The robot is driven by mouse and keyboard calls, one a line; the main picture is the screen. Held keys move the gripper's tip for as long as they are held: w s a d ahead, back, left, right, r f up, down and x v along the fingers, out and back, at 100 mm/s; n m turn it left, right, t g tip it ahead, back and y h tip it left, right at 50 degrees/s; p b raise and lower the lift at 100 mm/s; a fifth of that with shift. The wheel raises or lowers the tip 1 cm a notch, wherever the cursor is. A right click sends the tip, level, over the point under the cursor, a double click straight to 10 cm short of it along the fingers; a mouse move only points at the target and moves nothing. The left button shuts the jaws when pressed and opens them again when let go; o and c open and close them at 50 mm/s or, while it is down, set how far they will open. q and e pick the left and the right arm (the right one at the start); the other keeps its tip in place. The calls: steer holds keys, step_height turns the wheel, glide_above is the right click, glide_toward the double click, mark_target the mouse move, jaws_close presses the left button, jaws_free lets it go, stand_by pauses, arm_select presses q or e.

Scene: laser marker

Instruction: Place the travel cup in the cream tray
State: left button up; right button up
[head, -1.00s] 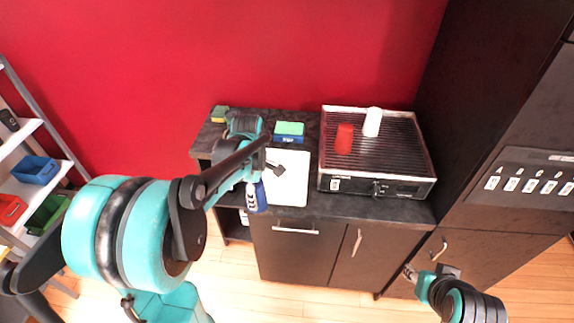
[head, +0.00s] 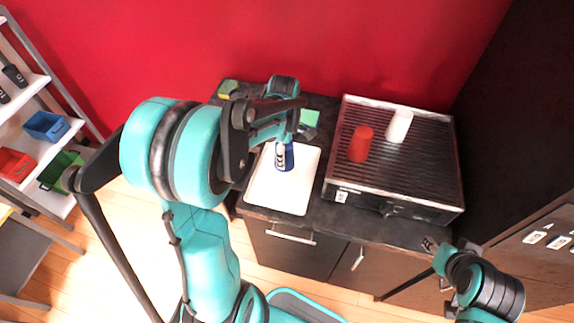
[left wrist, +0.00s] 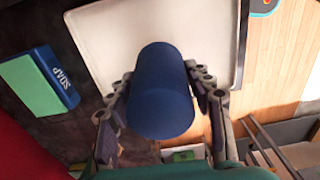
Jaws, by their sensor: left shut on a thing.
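The travel cup, a dark blue cylinder (left wrist: 162,92), is between the fingers of my left gripper (left wrist: 163,112) in the left wrist view. The gripper is shut on it. In the head view the cup (head: 287,160) shows under my left gripper (head: 284,138), over the upper part of the cream tray (head: 272,197). The tray also shows behind the cup in the left wrist view (left wrist: 105,42). I cannot tell whether the cup touches the tray. My right gripper (head: 432,246) is at the lower right, away from the counter; its fingers are too small to read.
A grill (head: 430,170) right of the tray carries a red cup (head: 360,144) and a white cup (head: 399,126). A blue and green soap box (left wrist: 38,82) lies beside the tray. A shelf with bins (head: 46,126) stands at the left, a dark cabinet at the right.

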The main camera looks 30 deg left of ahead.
arm_select(q)
step_height(320, 180, down, 5)
steer(key=shift+f+b, duration=0.15)
steer(key=shift+b, duration=0.45)
steer(key=shift+w+f, duration=0.1)
steer(key=shift+f, duration=0.2)
steer(key=shift+f, duration=0.15)
steer(key=o, duration=1.2)
steer(key=shift+o, duration=0.2)
